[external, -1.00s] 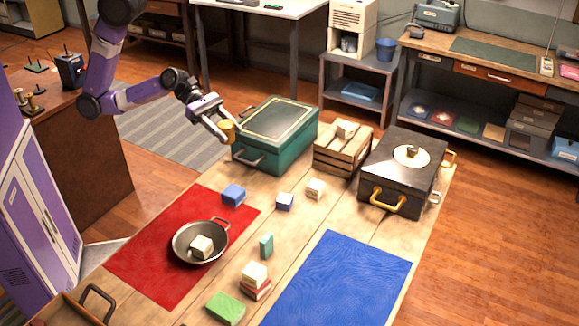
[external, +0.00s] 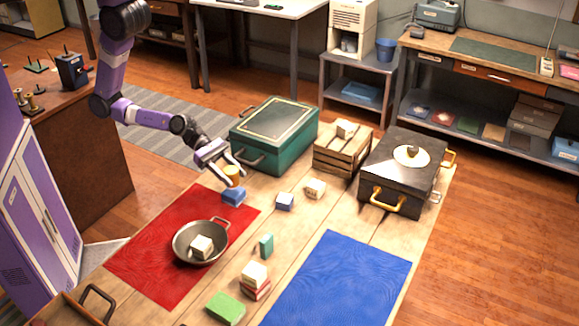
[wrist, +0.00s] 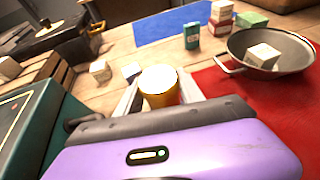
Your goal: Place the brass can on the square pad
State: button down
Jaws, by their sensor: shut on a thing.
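My gripper (external: 233,178) is shut on the brass can (external: 231,171), a small yellow-gold cylinder. In the wrist view the can (wrist: 160,88) is upright between the fingers, with a pale top. In the external view the can appears just above a blue block (external: 234,197) near the far edge of the red mat (external: 140,262); whether they touch is unclear. A blue mat (external: 340,275) lies at the right front of the wooden table. I cannot tell which surface is the square pad; small flat coloured squares (external: 468,124) also lie on the low shelf at the back right.
A pan (external: 183,255) holding a pale block stands on the red mat. A green case (external: 285,150), a wooden crate (external: 336,166) and a black case (external: 384,170) line the table's far side. Several small blocks are scattered between. The blue mat is clear.

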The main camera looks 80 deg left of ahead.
jog(key=shift+f, duration=1.4)
jog(key=shift+f, duration=0.15)
jog(key=c, duration=0.7)
grip_release()
jog(key=shift+c, duration=0.2)
